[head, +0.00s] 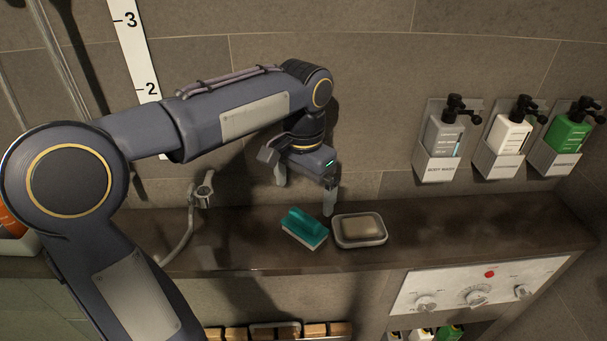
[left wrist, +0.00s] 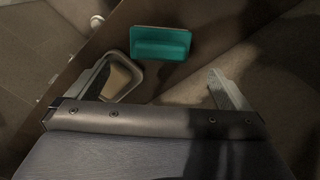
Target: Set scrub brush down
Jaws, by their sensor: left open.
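The scrub brush (head: 305,228) is teal with a pale underside and rests on the dark ledge (head: 245,255), just left of a soap dish. It also shows in the left wrist view (left wrist: 160,45), beyond the fingers and apart from them. My left gripper (head: 305,195) is open and empty above and behind the brush, with its fingers spread. In the left wrist view the gripper (left wrist: 160,90) has a finger at each side and nothing between them. My right gripper is not in view.
The grey soap dish (head: 376,240) with a tan soap bar (head: 357,226) stands close to the brush. A shower hose holder (head: 203,190) is at left. Wall dispensers (head: 438,140) hang at right above free ledge. A control panel (head: 475,290) is below the ledge.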

